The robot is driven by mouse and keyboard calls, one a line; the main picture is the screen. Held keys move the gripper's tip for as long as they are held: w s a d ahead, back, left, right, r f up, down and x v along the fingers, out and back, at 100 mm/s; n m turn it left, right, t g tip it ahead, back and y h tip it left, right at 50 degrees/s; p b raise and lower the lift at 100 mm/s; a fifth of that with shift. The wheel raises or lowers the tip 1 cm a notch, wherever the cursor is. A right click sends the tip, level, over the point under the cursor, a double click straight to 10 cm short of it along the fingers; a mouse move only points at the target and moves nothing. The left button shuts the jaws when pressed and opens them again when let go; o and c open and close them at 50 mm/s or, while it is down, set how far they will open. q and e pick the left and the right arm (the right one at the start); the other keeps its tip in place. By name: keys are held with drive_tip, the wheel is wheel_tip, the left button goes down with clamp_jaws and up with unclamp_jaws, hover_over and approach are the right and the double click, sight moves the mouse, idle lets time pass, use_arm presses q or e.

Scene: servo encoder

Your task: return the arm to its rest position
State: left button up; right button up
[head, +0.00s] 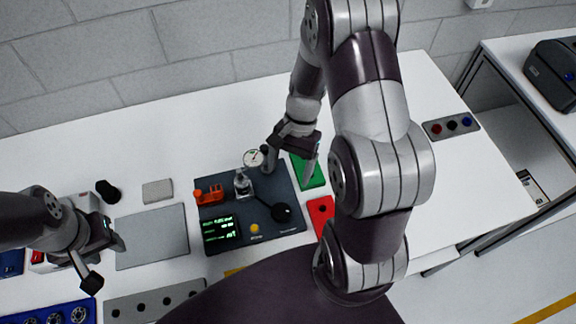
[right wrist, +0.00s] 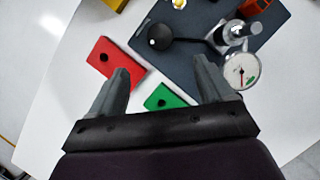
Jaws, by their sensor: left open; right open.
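My right arm reaches across the table from the right in the head view. Its right gripper (head: 291,158) is open and empty above the back right of a dark test board, over a green block (head: 307,171). In the right wrist view the two fingers of the right gripper (right wrist: 158,88) stand apart, with the green block (right wrist: 165,98) and a red block (right wrist: 112,62) below and beyond them. My left gripper (head: 104,262) is at the left edge of the table in the head view, open and with nothing seen between its fingers.
The dark board (head: 278,228) carries a dial gauge (head: 254,158), a black knob, an orange fixture and a lit display. A grey mat (head: 150,236) lies left of it.

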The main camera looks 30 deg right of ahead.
drive_tip(key=s+a+r+n+t+h+b, duration=0.2)
drive_tip(key=a+r+n+t+h+b, duration=0.1)
drive_tip(key=n, duration=0.8)
drive_tip(key=shift+s+a+r+t+h+b, duration=0.3)
drive_tip(key=shift+s+a+r+t+b, duration=0.15)
drive_tip(key=shift+b, duration=0.25)
drive_tip(key=shift+r, duration=0.1)
drive_tip(key=shift+w+d, duration=0.1)
